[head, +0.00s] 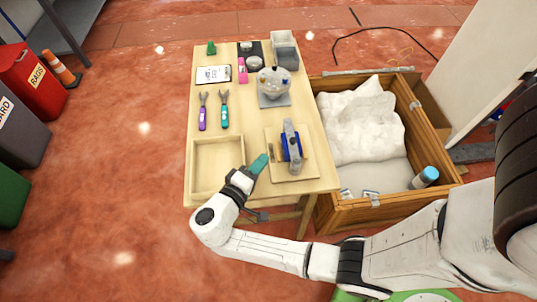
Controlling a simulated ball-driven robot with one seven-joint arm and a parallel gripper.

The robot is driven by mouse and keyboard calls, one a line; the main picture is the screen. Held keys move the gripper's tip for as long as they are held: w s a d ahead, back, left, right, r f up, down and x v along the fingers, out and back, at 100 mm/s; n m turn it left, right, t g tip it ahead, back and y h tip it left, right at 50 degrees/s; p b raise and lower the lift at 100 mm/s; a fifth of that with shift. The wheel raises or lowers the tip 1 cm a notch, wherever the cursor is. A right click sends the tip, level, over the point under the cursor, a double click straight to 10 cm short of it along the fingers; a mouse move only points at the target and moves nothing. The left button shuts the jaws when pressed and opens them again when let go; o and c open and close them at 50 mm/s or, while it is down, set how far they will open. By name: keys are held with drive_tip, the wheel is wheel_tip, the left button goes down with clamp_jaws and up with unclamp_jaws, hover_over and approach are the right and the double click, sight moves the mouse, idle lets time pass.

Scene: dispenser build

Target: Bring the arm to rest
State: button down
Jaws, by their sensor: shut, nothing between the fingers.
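My gripper (260,163) is shut and empty. It is over the front part of a light wooden table (203,75), between an open wooden tray (193,165) on the left and a flat board (306,172) on the right. A blue and grey device (291,146) stands on that board. The fingertips look close to the board's left edge; I cannot tell their height above the table. My white arm reaches in from the lower right, below the table's front edge.
Pliers with purple (202,117) and teal (225,115) handles, a glass globe (273,83) and a grey bin (286,55) occupy the table. A wooden crate (330,215) with a white sack (360,125) stands at right. Red floor (120,200) at left is clear.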

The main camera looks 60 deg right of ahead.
drive_tip(key=shift+a+r, duration=0.15)
drive_tip(key=shift+a, duration=0.8)
drive_tip(key=shift+a+r, duration=0.1)
drive_tip(key=shift+a, duration=0.85)
drive_tip(key=s+d+f+y, duration=0.1)
drive_tip(key=s, duration=0.1)
drive_tip(key=s+d+f+g+y, duration=0.1)
drive_tip(key=y, duration=0.1)
drive_tip(key=s+d+f+y, duration=0.1)
drive_tip(key=s+f+y, duration=0.1)
drive_tip(key=shift+s+g, duration=0.3)
drive_tip(key=shift+g, duration=0.1)
drive_tip(key=s+a+r+n+t+y, duration=0.1)
drive_tip(key=s+a+t+y, duration=0.2)
drive_tip(key=s+y, duration=0.4)
drive_tip(key=a+y, duration=0.1)
drive_tip(key=y, duration=0.3)
drive_tip(key=shift+b, duration=0.3)
drive_tip(key=shift+s, duration=0.1)
